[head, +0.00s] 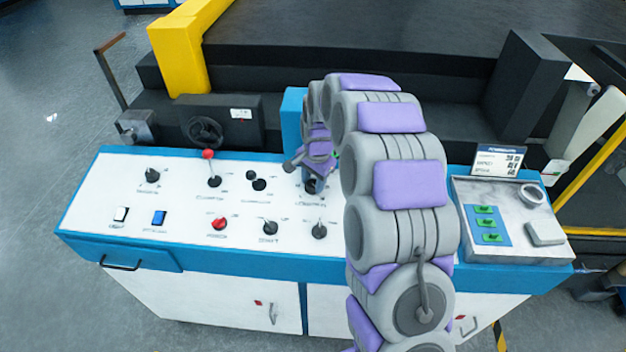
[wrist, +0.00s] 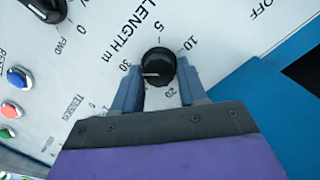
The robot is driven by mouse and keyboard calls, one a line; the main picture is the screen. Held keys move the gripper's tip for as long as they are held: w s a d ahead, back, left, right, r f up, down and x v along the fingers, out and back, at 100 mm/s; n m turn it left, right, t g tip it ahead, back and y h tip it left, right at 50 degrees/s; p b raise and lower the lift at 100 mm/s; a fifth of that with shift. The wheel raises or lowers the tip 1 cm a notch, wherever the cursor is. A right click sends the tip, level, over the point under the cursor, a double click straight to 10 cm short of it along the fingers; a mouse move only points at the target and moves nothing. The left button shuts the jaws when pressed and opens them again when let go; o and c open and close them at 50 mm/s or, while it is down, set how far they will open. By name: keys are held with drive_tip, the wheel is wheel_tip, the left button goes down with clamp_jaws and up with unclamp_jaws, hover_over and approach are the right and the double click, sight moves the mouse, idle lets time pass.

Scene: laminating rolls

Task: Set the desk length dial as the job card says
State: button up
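The length dial (wrist: 158,63) is a black round knob on the white panel, next to the printed words "LENGTH m". Numbers 5, 10, 20 and 30 show around it. A short pale mark shows on the knob, but I cannot tell its exact setting. My gripper (wrist: 160,72) has one blue-grey finger on each side of the knob, with no clear gap at the fingertips. In the head view my gripper (head: 312,180) is over the back middle of the desk (head: 105,205), and the dial is largely hidden. A card (head: 498,161) stands at the right; its small text is unreadable.
A red-topped lever (head: 212,168), a black knob (head: 152,175), a red knob (head: 219,223) and two front knobs (head: 269,228) are close by. A grey tray (head: 515,225) with green switches is at the right. Dark machinery (head: 350,60) stands behind the desk.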

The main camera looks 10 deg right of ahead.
drive_tip(key=c, duration=0.6)
drive_tip(key=shift+n+p, duration=0.3)
drive_tip(key=n+p, duration=0.2)
drive_tip(key=shift+r+n, duration=0.1)
drive_tip(key=shift+n, duration=0.2)
drive_tip(key=n+p, duration=0.2)
drive_tip(key=n+h+p, duration=0.1)
drive_tip(key=n+p, duration=0.1)
drive_tip(key=n, duration=0.1)
drive_tip(key=shift+w+a+g, duration=0.1)
drive_tip(key=shift+a+g, duration=0.1)
drive_tip(key=shift+g, duration=0.2)
drive_tip(key=n+p, duration=0.2)
drive_tip(key=n, duration=0.1)
drive_tip(key=n+h+p, duration=0.1)
drive_tip(key=n, duration=0.2)
drive_tip(key=shift+a+n+p, duration=0.2)
drive_tip(key=shift+n+p, duration=0.15)
drive_tip(key=shift+n, duration=0.05)
drive_tip(key=n+p, duration=0.2)
drive_tip(key=n, duration=0.2)
drive_tip(key=shift+a+f+n+t+h+p, duration=0.1)
drive_tip(key=shift+f+n+t+h+p, duration=0.15)
drive_tip(key=shift+n+p, duration=0.75)
